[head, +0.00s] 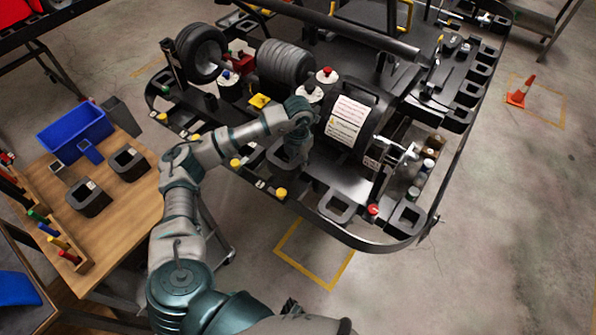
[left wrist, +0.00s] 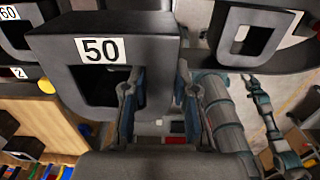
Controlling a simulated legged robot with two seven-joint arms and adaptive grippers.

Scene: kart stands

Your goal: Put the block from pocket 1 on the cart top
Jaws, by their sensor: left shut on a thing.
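In the left wrist view a black hollow block (left wrist: 155,52) with a white "50" label is close in front of my left gripper (left wrist: 158,88). One finger is inside its opening and the other outside, shut on its wall. In the head view this gripper (head: 294,162) is at the near edge of the black kart stand (head: 357,243); my arm mostly hides the held block there. A yellow button and a "2" label show left of the block. The wooden cart top (head: 130,213) is at the left. My right gripper is too small and unclear to read.
Two black blocks (head: 90,197) (head: 130,162), a blue bin (head: 75,133) and a rack of coloured handles (head: 52,238) occupy the wooden top. Its near right part is bare. A "60" block (left wrist: 22,38) is beside the held one. An orange cone (head: 519,92) stands on the floor.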

